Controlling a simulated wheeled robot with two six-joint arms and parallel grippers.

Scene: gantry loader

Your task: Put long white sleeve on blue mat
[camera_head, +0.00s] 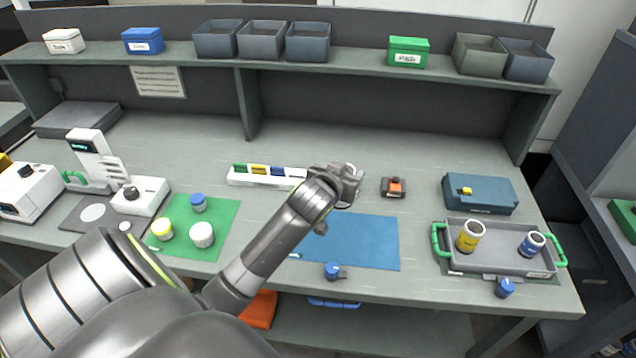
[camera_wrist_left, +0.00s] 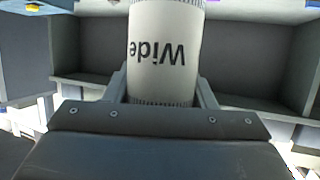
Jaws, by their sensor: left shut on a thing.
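My left gripper (camera_head: 348,180) is above the table, just behind the back edge of the blue mat (camera_head: 362,242). It is shut on a white cylinder (camera_wrist_left: 165,50), which fills the space between the fingers in the left wrist view. The cylinder has dark lettering reading "Wide", upside down there. In the head view the gripper mostly hides it, so I cannot tell its full length. The visible part of the blue mat is bare, and my forearm covers its left side. My right gripper is not in view.
A green mat (camera_head: 222,215) at left holds several small cylinders. A white rack (camera_head: 262,176) stands behind my forearm. A small black and orange device (camera_head: 394,187) sits behind the mat. A grey tray (camera_head: 490,262) is at right. A blue-topped piece (camera_head: 333,270) sits at the mat's front edge.

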